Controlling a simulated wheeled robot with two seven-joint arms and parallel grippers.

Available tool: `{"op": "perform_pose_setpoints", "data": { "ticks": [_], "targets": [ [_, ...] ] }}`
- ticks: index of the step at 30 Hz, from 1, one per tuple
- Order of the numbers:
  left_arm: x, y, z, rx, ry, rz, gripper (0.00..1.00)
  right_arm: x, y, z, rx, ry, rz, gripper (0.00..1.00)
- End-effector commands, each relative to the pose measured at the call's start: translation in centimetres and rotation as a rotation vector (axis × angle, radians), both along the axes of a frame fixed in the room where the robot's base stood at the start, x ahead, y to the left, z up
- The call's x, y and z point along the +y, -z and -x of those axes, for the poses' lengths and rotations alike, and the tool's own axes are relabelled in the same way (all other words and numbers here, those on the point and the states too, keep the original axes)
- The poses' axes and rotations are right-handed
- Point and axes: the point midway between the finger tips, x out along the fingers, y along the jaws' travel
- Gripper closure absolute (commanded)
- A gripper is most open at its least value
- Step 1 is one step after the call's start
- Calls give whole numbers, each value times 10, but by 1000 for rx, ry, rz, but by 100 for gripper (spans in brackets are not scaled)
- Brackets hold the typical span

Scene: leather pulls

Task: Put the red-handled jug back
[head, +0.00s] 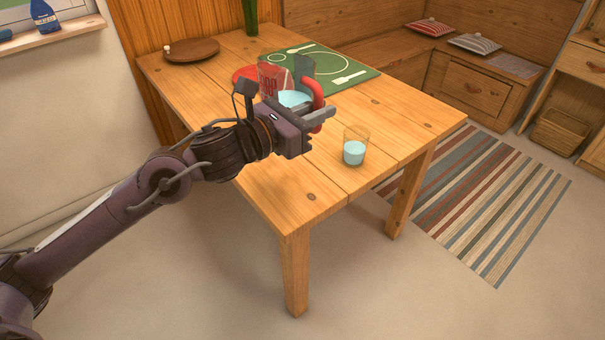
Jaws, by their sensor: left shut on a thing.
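The clear jug (300,68) has a red handle (318,93) and pale blue liquid inside. It is over the middle of the wooden table, in front of the green mat. My left gripper (318,116) is shut on the red handle. The gripper and wrist hide the jug's lower part, so I cannot tell whether it touches the table. A red round piece (243,74) lies on the table just left of the jug, partly hidden. My right gripper is not in view.
A glass (355,146) with pale blue liquid stands right of my gripper. The green mat (330,64) has printed place-setting shapes. A brown plate (191,50) sits at the table's back left. The front of the table (292,200) is clear.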

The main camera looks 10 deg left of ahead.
Motion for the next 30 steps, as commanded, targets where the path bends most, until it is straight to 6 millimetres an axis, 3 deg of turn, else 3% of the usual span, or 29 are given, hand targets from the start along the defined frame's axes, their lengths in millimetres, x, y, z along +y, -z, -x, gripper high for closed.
{"op": "perform_pose_setpoints", "data": {
  "ticks": [2, 5, 21, 24, 30],
  "targets": [
    [2, -10, -1, -6, 4, 2, 100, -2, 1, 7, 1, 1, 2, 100],
    [2, -6, -2, -2, 7, 3, 100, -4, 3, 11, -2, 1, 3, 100],
    [3, 119, -2, -1, 5, 5, 100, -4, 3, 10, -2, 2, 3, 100],
    [2, 134, -2, -4, 5, 3, 100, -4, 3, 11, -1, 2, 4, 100],
    [2, 147, -2, -6, 6, 4, 100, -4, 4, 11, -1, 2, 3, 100]
  ]
}}
